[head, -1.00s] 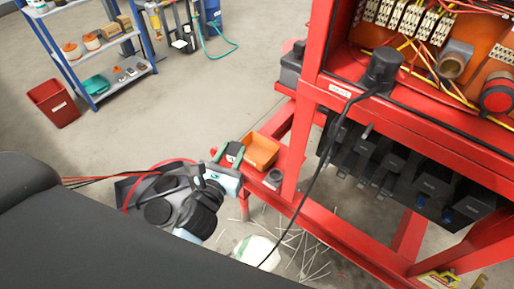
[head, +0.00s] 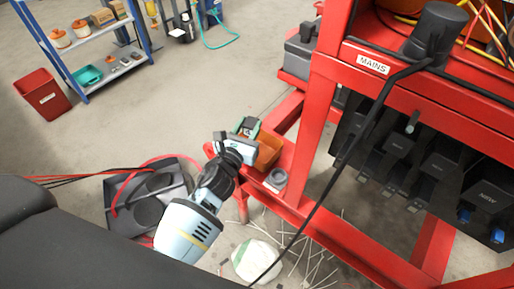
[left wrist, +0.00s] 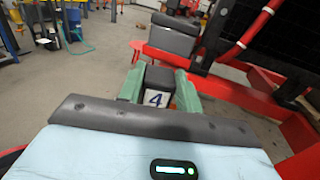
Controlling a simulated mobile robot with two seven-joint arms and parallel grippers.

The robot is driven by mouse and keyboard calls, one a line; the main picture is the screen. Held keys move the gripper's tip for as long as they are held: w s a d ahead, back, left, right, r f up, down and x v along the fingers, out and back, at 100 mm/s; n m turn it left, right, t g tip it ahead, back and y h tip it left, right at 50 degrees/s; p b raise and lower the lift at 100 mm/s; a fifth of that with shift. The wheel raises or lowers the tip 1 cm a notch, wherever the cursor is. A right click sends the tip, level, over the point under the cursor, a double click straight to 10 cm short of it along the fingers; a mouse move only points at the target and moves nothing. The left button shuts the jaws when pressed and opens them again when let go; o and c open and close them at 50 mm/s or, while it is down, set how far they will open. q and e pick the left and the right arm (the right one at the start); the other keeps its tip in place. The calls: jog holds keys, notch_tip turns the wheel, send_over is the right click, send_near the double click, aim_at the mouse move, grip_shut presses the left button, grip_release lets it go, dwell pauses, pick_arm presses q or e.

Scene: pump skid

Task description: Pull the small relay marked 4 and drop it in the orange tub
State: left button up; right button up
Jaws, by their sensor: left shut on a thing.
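My left gripper (head: 248,127) is shut on the small relay (left wrist: 155,97), a dark block whose white face reads 4. In the left wrist view the relay sits between the two green fingers. In the head view the orange tub (head: 270,151) stands on the red frame's lower ledge. My left gripper overlaps the tub's left and far side in that view, hiding part of it. The relay appears above or just beyond the tub's rim; I cannot tell its exact height. My right gripper is not in view.
A grey ring-shaped item (head: 276,179) sits on the ledge beside the tub. A black cable (head: 345,150) hangs from the red cabinet marked MAINS (head: 373,65). Black boxes (head: 430,170) fill the frame at right. Loose strips and a pale bag (head: 257,260) lie on the floor.

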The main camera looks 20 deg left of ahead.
pick_arm(q)
notch_tip(320, 180, down, 4)
jog(key=b, duration=0.3)
jog(key=shift+f+b, duration=0.65)
jog(key=shift+b, duration=0.05)
jog(key=shift+f, duration=0.2)
jog(key=o, duration=0.9)
jog(key=shift+o, duration=1)
